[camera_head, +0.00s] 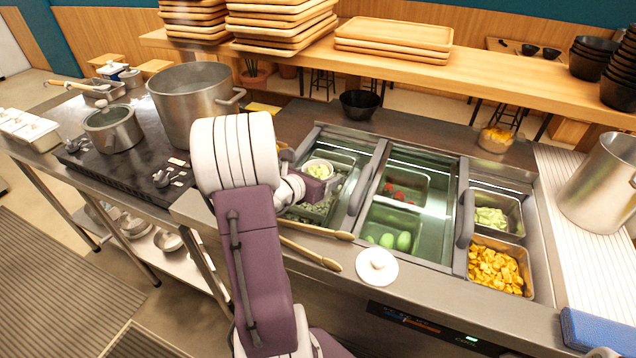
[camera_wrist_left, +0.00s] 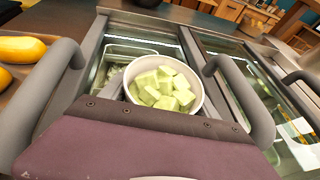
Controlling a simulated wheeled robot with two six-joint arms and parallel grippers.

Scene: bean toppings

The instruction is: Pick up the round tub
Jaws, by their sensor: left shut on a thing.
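The round tub (camera_head: 318,168) is a small white bowl-like tub full of pale green cubes. It is at the left well of the counter in the head view, and it also shows in the left wrist view (camera_wrist_left: 197,99), upright, just beyond the purple gripper body. My left gripper (camera_head: 311,184) reaches over the counter and is shut on the tub's near side. The fingertips are mostly hidden by the wrist and the purple body. How far the tub is above the pan below it is hard to tell. My right gripper is not in view.
Grey curved handles (camera_head: 465,218) stand up between the wells. A large pot (camera_head: 193,100) stands at left, a black bowl (camera_head: 359,104) behind.

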